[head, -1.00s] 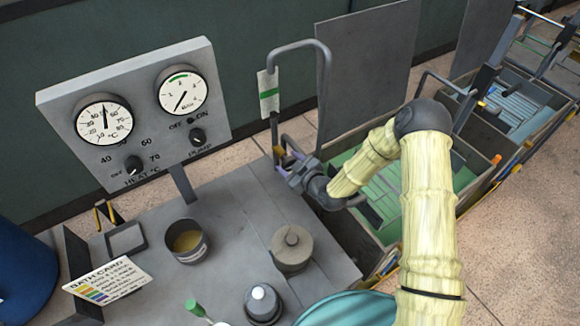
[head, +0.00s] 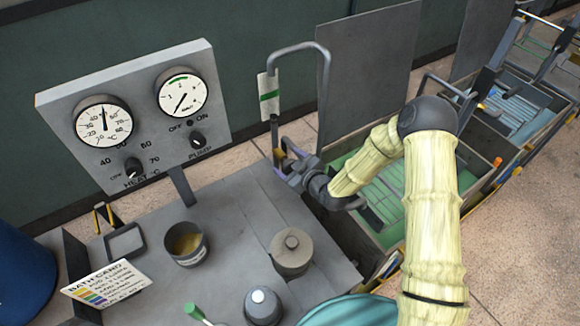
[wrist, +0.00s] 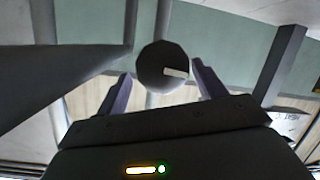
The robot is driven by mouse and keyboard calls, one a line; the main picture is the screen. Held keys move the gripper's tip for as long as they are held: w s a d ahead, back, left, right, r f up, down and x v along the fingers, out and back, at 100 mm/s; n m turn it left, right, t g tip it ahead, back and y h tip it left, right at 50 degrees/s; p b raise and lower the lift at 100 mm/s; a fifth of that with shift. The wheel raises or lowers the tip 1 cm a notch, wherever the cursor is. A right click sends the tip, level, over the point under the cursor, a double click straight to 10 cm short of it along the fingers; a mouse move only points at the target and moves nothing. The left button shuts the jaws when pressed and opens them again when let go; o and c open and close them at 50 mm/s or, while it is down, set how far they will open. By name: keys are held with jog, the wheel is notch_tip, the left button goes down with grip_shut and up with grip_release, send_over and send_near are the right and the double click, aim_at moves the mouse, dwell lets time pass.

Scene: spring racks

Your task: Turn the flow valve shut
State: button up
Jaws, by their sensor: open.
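A dark round knob with a pale mark (wrist: 160,68), apparently the flow valve, faces the wrist camera in front of a vertical pipe. My gripper (wrist: 162,78) is open, with one purple finger to each side of the knob; I cannot tell whether either touches it. In the head view my gripper (head: 283,159) is at the lower end of the bent grey pipe (head: 327,85), below a white tag with a green stripe (head: 268,98). The knob is not clear there, being small and largely behind the fingers.
A panel with two gauges (head: 140,110) stands left of the pipe. The grey bench (head: 235,215) below holds a lidded pot (head: 291,252), a brown-filled cup (head: 186,242) and a bath card (head: 108,280). A tank with green contents (head: 385,205) lies under my arm.

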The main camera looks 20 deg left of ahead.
aim_at(290, 161)
notch_tip(290, 161, up, 8)
jog(key=shift+s+r+b, duration=0.1)
jog(key=shift+r+b, duration=0.1)
jog(key=shift+b, duration=0.85)
